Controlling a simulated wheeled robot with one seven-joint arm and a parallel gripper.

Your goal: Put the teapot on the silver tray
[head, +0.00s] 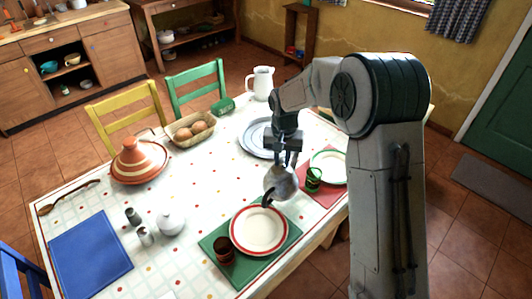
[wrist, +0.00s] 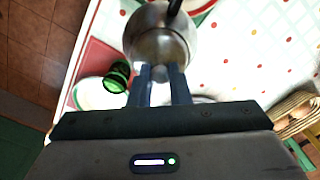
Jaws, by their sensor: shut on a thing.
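The metallic grey teapot (head: 280,184) is at the right-hand part of the table, above or just behind the red-rimmed plate. I cannot tell exactly how high the teapot is. The round silver tray (head: 252,142) lies farther back on the table, behind my gripper, partly hidden by my arm. No object shows on its visible part.
A green cup (head: 313,180) is close to the teapot's right. A white jug (head: 261,83) stands behind the tray, a bread basket (head: 190,139) to its left. A tagine (head: 138,175) is farther left.

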